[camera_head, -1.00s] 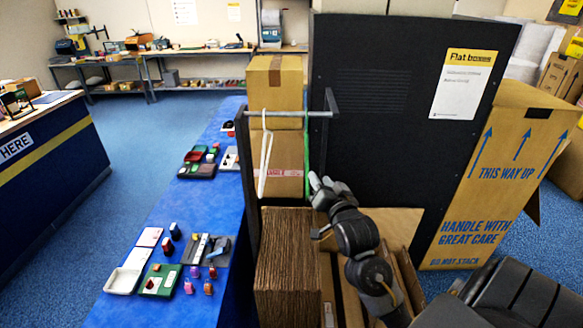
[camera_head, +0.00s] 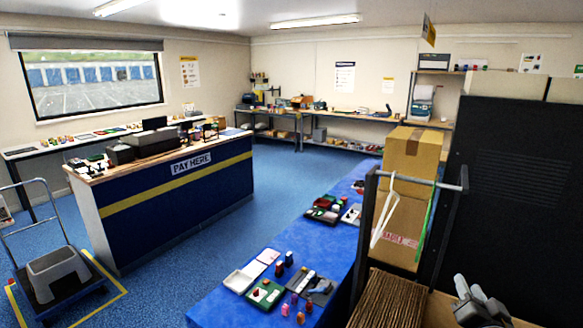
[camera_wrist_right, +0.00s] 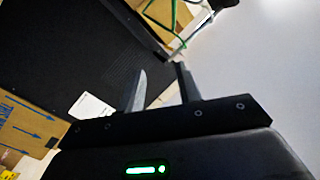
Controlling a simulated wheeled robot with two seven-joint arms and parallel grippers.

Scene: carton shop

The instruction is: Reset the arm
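My right gripper (camera_head: 469,287) is at the lower right of the head view, in front of the black panel and beside the stack of brown cardboard. In the right wrist view its two fingers (camera_wrist_right: 161,73) stand apart with nothing between them, so it is open and empty. The black panel lies behind the fingers there. The rest of my right arm is mostly cut off by the frame. My left arm and gripper are not in view.
A rack rail (camera_head: 415,180) with a white hanger (camera_head: 384,216) stands left of my right gripper, before stacked cartons (camera_head: 411,155). The black panel (camera_head: 520,190) is at right. A blue table (camera_head: 325,250) holds small items. Open floor (camera_head: 285,190) lies beyond, beside the pay counter (camera_head: 175,205).

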